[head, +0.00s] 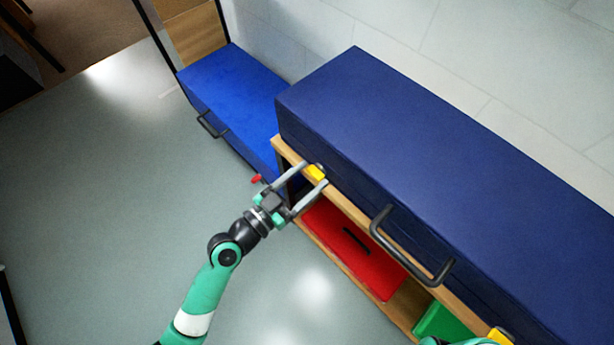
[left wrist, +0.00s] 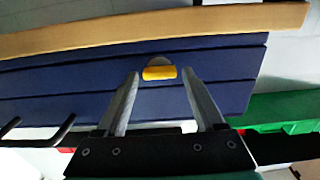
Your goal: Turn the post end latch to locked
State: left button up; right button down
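A yellow latch (head: 315,173) sits on the front of the long dark blue case (head: 440,150), near its left end. In the left wrist view the yellow latch (left wrist: 159,73) is a short bar lying crosswise, with a grey round part behind it. My left gripper (head: 316,174) is open, its two fingers on either side of the latch. In the left wrist view the fingertips (left wrist: 160,74) show gaps to the latch; contact is not seen. A second yellow piece (head: 502,335) shows at the lower right. Which one is the post end latch is not marked. My right gripper's fingers are not seen.
The case has a black handle (head: 410,250) right of the latch and rests on a wooden shelf edge (head: 350,210). Below are a red case (head: 345,250) and a green one (head: 440,322). A brighter blue case (head: 235,95) stands at left. The grey floor (head: 110,200) is clear.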

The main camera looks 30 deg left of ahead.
pick_arm(q)
grip_shut()
jog(key=shift+n, duration=0.4)
jog(key=n, duration=0.3)
jog(key=n+p, duration=0.1)
jog(key=n, duration=0.3)
jog(key=shift+a+n, duration=0.1)
jog(key=shift+n, duration=0.3)
jog(key=n+p, duration=0.1)
jog(key=n, duration=0.4)
jog(key=shift+n, duration=0.3)
jog(key=shift+f+n+p, duration=0.15)
jog(key=shift+n+p, duration=0.55)
jog(key=shift+n, duration=1.2)
